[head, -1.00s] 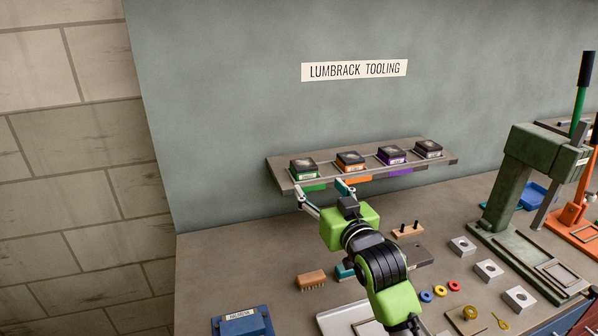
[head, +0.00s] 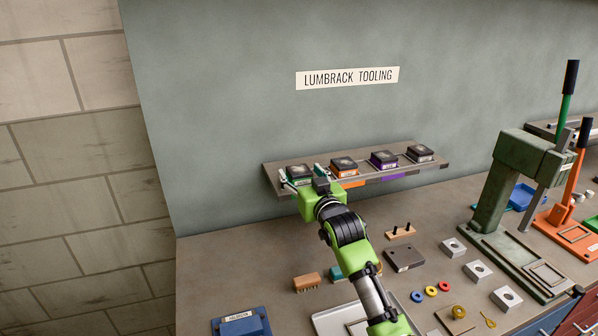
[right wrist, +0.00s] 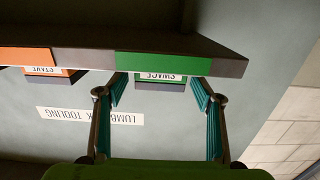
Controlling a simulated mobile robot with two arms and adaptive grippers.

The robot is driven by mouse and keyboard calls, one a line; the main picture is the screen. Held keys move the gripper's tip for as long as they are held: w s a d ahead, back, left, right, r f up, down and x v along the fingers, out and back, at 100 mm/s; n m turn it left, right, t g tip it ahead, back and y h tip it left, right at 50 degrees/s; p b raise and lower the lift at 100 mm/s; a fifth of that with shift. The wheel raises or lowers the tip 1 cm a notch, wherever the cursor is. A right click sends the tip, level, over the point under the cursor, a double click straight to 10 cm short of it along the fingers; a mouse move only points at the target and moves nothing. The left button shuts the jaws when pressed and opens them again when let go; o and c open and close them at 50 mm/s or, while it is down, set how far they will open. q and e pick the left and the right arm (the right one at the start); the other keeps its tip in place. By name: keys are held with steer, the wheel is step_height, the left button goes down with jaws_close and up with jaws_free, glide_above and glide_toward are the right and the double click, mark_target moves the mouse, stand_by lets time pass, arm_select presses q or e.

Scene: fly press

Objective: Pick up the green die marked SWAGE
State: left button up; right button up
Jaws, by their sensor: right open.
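The green die marked SWAGE (head: 299,170) sits at the left end of the wall shelf, with a dark top. In the right wrist view, which is upside down, the die (right wrist: 160,83) shows its white SWAGE label above a green shelf-edge patch. My right gripper (head: 301,175) is open at the shelf's front edge, its fingers on the left and right of the die. The right gripper (right wrist: 160,95) also shows in the wrist view, fingers spread wider than the die; I cannot tell whether they touch it. My left gripper is not in view.
The shelf (head: 441,161) also holds an orange die (head: 344,167), a purple die (head: 384,161) and a dark die (head: 420,154) to the right. Below are a wooden brush (head: 306,282), a blue box (head: 241,324) and a green press (head: 490,200).

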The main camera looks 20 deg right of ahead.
steer(key=shift+w, duration=0.85)
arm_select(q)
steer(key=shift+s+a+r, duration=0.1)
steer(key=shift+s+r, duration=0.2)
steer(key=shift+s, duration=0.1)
arm_select(e)
steer(key=shift+w+f, duration=0.1)
steer(key=shift+w, duration=0.1)
jaws_close()
steer(key=shift+r, duration=0.25)
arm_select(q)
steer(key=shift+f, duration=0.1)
arm_select(e)
steer(key=shift+r, duration=0.1)
